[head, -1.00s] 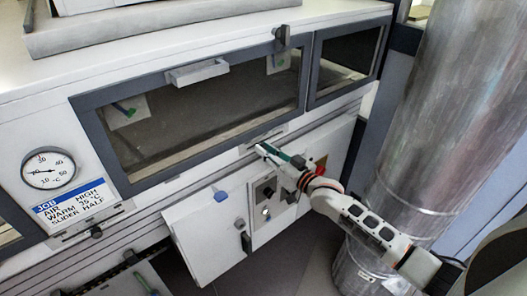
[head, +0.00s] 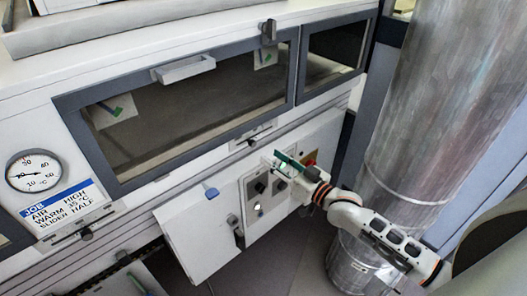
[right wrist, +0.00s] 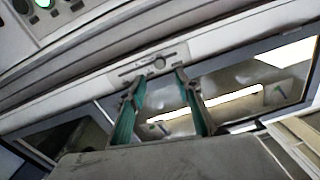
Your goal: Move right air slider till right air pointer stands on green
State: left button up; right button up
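The right air slider (head: 251,141) is a small dark knob on a light slotted plate below the long window; its round knob also shows in the right wrist view (right wrist: 159,62). My right gripper (head: 281,157) is right of and below the knob in the head view. In the right wrist view its two green fingers (right wrist: 162,74) are apart, with the knob beyond the tips and nothing held. My left gripper is out of view.
A control panel (head: 251,211) with knobs and a lit lamp is just below my right gripper. A second slider (head: 87,233) sits at the left, under a dial (head: 34,171) and job card (head: 63,207). A large metal duct (head: 430,110) stands at the right.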

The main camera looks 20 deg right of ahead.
jog(key=v, duration=0.3)
jog(key=shift+s, duration=0.15)
dwell(0.4)
jog(key=s+a+f+n+g+h, duration=0.1)
jog(key=s+a+f+g, duration=0.2)
jog(key=s+f, duration=0.8)
jog(key=s+a+f+n+g+h, duration=0.1)
jog(key=s+a+f+g+h, duration=0.1)
jog(key=s+f, duration=0.9)
jog(key=shift+a+g+h, duration=0.3)
jog(key=shift+a+g, duration=0.2)
jog(key=shift+a, duration=0.6)
jog(key=shift+f, duration=0.1)
dwell(3.2)
